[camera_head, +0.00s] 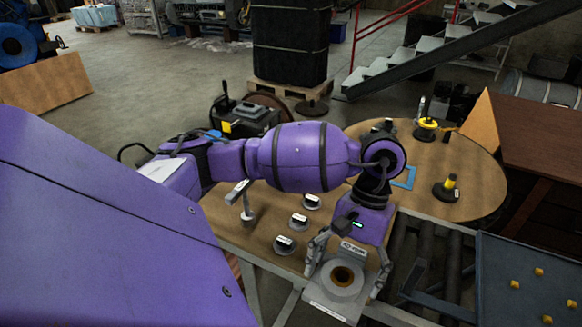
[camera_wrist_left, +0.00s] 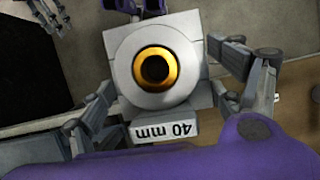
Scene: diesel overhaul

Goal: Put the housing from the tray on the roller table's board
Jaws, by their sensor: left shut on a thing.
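The housing (camera_head: 341,280) is a pale grey block with a round face and a brass-coloured ring around a dark bore. In the left wrist view the housing (camera_wrist_left: 158,70) shows a tab marked "40 mm". My left gripper (camera_head: 346,276) points down with a finger on each side of the housing, shut on it. The housing appears over the front edge of the wooden table; its height is unclear. A dark blue-grey flat board (camera_head: 520,262) with several small yellow pieces lies at the right, beside the rollers (camera_head: 428,245). Grey fingers, seemingly my right gripper's (camera_wrist_left: 45,12), are cut off in the wrist view.
A stair with a dark rail (camera_head: 440,50) is behind. The board's middle looks largely clear.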

